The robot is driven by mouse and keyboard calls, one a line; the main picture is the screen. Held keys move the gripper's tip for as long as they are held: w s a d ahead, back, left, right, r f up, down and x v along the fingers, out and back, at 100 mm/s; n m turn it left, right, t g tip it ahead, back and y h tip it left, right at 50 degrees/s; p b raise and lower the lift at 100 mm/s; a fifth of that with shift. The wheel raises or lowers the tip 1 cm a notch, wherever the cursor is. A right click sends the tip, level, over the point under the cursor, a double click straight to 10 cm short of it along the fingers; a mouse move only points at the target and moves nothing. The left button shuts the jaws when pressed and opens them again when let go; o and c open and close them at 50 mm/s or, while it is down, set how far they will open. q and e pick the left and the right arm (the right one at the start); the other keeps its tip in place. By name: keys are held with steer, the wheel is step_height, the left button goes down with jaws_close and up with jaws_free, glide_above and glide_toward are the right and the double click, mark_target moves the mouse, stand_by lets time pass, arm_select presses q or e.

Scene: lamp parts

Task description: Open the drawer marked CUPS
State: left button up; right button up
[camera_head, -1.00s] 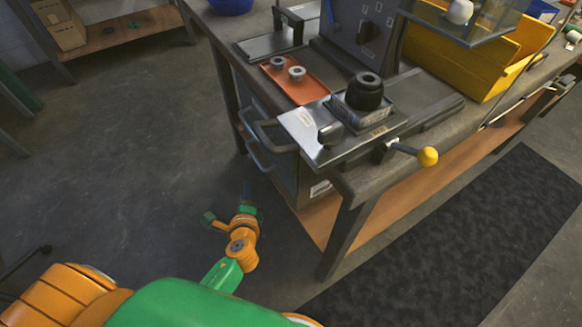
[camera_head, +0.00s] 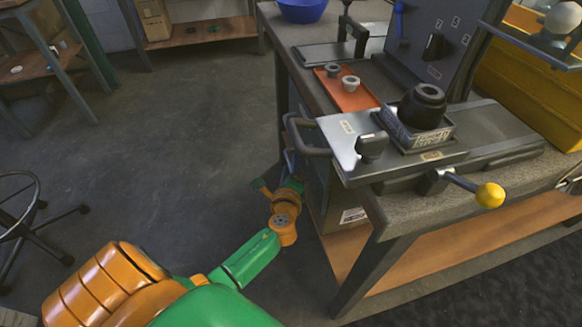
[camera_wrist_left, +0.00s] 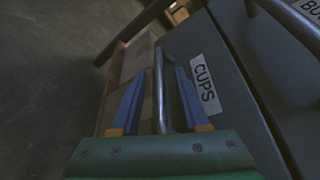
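The drawer marked CUPS (camera_wrist_left: 235,115) shows in the left wrist view as a dark grey front with a white CUPS label (camera_wrist_left: 206,84). Its metal bar handle (camera_wrist_left: 160,85) stands out from the front. My left gripper (camera_wrist_left: 159,88) has its two blue fingers on either side of this handle, with gaps to the bar; it is open. In the head view my left gripper (camera_head: 291,170) is at the side of the bench, below the upper handle (camera_head: 303,140), and partly hides the drawer area. My right gripper is out of view.
The workbench (camera_head: 308,30) carries a black knob on a metal plate, an orange tray (camera_head: 352,98) and a yellow-knobbed lever (camera_head: 489,195). A second drawer's handle (camera_wrist_left: 296,22) is close to my left gripper. A stool (camera_head: 30,225) stands left; the floor between is clear.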

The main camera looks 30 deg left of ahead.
arm_select(q)
jaws_close()
steer(key=shift+f, duration=0.1)
stand_by(1.2)
